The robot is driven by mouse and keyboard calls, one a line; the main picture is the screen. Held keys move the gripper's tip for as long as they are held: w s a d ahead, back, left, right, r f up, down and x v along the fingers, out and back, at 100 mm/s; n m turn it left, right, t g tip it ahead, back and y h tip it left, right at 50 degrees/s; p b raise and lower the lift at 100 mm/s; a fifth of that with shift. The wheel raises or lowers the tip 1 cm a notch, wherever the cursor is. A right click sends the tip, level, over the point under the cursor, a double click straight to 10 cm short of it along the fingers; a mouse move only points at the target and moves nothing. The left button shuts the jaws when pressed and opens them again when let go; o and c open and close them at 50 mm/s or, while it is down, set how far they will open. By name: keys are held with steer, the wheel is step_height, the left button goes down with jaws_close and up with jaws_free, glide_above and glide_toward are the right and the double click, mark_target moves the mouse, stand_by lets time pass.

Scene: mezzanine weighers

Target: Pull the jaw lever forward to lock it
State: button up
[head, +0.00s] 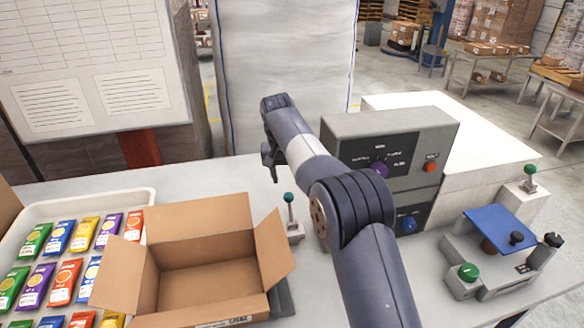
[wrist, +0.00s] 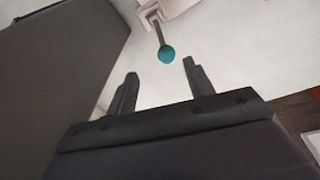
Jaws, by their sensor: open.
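A lever with a teal ball knob (head: 289,198) stands nearly upright on a small pale base between the open carton and the grey control box. In the wrist view the teal knob (wrist: 167,54) hangs on its grey stem just beyond my fingertips, nearer the right finger. My gripper (head: 270,165) is at the end of my arm, behind and a little left of the lever in the head view. My gripper also shows in the wrist view (wrist: 160,75), with two dark fingers apart and nothing between them. I see no contact with the knob.
An open cardboard carton (head: 145,285) stands left of the lever. The grey control box (head: 350,145) with a purple knob is to the right. A second green-knobbed lever (head: 530,170) stands far right, behind a blue-plated fixture (head: 500,225). A tray of colourful packets (head: 140,195) fills the left.

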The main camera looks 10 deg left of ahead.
mark_target(289, 197)
steer(key=f, duration=0.3)
steer(key=w+f+p, duration=0.1)
steer(key=f, duration=0.6)
steer(key=shift+w+d+f, duration=0.3)
steer(key=shift+w+a+f+p, duration=0.15)
steer(key=shift+w+f+p, duration=0.05)
steer(key=shift+w+p, duration=0.2)
steer(key=shift+w+a+f+p, duration=0.15)
steer(key=shift+w+p, duration=0.1)
steer(key=shift+p, duration=0.25)
steer(key=shift+s+b, duration=0.1)
steer(key=shift+b, duration=0.25)
